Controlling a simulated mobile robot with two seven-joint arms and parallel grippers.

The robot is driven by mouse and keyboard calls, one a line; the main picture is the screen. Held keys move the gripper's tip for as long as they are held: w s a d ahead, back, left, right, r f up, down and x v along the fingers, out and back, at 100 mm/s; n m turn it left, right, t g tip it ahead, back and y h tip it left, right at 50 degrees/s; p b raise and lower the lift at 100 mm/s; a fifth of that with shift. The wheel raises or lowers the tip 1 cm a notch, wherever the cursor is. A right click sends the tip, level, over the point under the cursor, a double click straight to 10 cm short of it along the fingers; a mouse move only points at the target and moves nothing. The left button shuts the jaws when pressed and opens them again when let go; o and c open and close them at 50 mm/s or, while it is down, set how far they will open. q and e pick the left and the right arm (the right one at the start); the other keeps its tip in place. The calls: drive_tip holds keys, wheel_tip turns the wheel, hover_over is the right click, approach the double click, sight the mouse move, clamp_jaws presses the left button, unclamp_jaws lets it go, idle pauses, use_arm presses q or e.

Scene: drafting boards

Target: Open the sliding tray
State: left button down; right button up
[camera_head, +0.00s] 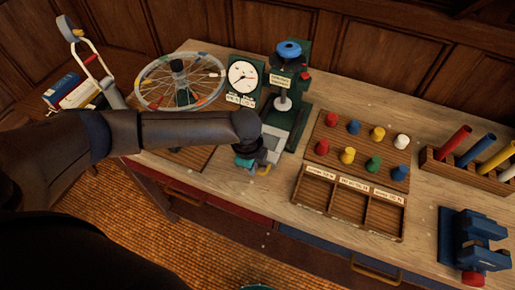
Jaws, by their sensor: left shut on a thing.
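A green press-like device (290,112) with a blue knob stands on the bench, a dial gauge on its left. A light grey sliding tray (272,146) lies low at its front. A yellow handle (264,171) shows at the tray's front edge. My left gripper (249,165) points down at this front edge and is shut on the handle; my arm hides part of the grip and the tray's left side. How far the tray is out is hard to tell. My right gripper is not in view.
A spoked wheel (207,75) stands behind my left arm. To the right are a wooden board of coloured pegs with compartments (350,208), a rack of coloured tubes (440,160) and a blue vise (465,240). Drawers with brass handles (375,274) line the bench front.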

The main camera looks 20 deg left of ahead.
use_arm(q)
drive_tip(key=shift+s+a+p, duration=0.1)
drive_tip(key=shift+s+p, duration=0.25)
drive_tip(key=shift+s, duration=0.45)
drive_tip(key=c, duration=0.9)
unclamp_jaws()
drive_tip(key=shift+w+r, duration=0.1)
drive_tip(key=s+r, duration=0.1)
drive_tip(key=r, duration=0.4)
drive_tip(key=r+p, duration=0.1)
drive_tip(key=r, duration=0.4)
drive_tip(key=s+r, duration=0.1)
drive_tip(key=r, duration=0.4)
drive_tip(key=shift+s+p, duration=0.35)
drive_tip(key=shift+f, duration=0.1)
